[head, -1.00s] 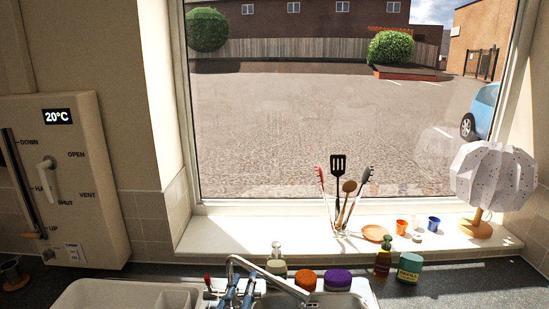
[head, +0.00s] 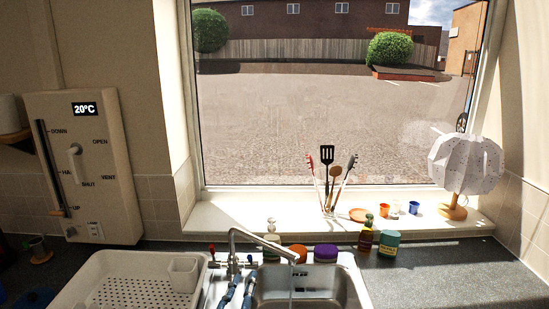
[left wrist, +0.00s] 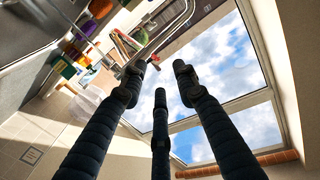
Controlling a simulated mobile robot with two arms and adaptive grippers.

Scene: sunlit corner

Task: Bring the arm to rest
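My left gripper (head: 242,278) shows at the bottom of the head view as dark blue fingers pointing up, in front of the tap over the sink's left edge. In the left wrist view its three dark ribbed fingers (left wrist: 158,76) are spread apart with nothing between them. The grey tap (head: 232,250) shows beyond the fingertips. I cannot tell from these views whether any finger touches it. The rest of the left arm is hidden below the picture. My right gripper is not in view.
The sink (head: 315,288) has a white drying rack (head: 130,290) on its left. Bottles, jars and a green tub (head: 388,243) stand behind and right of it. A utensil holder and a lamp (head: 465,165) stand on the sill (head: 225,217). The right counter (head: 450,275) is clear.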

